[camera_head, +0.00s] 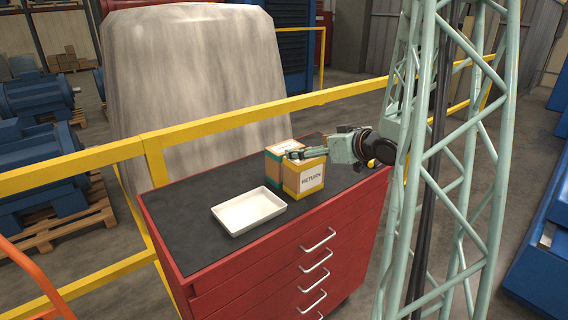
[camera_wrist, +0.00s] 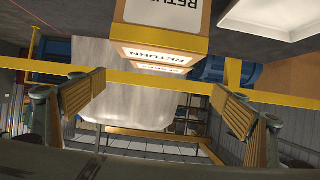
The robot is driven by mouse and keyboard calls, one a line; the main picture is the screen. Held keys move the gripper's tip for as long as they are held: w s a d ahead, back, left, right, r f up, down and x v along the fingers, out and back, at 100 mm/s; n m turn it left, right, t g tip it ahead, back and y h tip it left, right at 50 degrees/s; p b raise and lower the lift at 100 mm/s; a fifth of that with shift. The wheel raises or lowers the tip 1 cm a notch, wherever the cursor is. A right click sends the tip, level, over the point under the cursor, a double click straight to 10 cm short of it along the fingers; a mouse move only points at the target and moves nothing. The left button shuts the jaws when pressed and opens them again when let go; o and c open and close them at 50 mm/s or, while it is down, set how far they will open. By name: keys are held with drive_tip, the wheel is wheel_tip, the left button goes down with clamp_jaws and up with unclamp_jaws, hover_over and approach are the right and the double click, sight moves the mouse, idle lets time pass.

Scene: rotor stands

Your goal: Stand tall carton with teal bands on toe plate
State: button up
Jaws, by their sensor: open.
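The carton with teal bands (camera_head: 273,167) stands on the black cabinet top in the head view, behind and left of a yellow-banded carton (camera_head: 311,180) labelled RETURN, which partly hides it. My gripper (camera_head: 299,156) is at the cartons' top level in the head view and overlaps the yellow-banded carton's upper edge. In the wrist view my gripper (camera_wrist: 160,92) has its fingers wide apart with nothing between them. A yellow-edged carton face with RETURN labels (camera_wrist: 165,32) fills the top middle there, beyond the fingertips. I cannot make out a toe plate.
A white tray (camera_head: 249,211) lies left of the cartons on the red drawer cabinet (camera_head: 264,274). A yellow rail (camera_head: 215,118) runs close behind the cabinet. An orange tube frame (camera_head: 36,277) shows at the lower left. The cabinet top's left end is clear.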

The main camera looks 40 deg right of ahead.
drive_tip(key=shift+f, duration=0.1)
idle(0.4)
approach(285, 146)
drive_tip(key=shift+x, duration=2.3)
drive_tip(key=shift+a+f, duration=0.15)
drive_tip(key=shift+f, duration=0.1)
drive_tip(key=shift+x, duration=2.55)
drive_tip(key=shift+c, duration=0.9)
drive_tip(key=c, duration=1.6)
drive_tip(key=shift+r, duration=0.25)
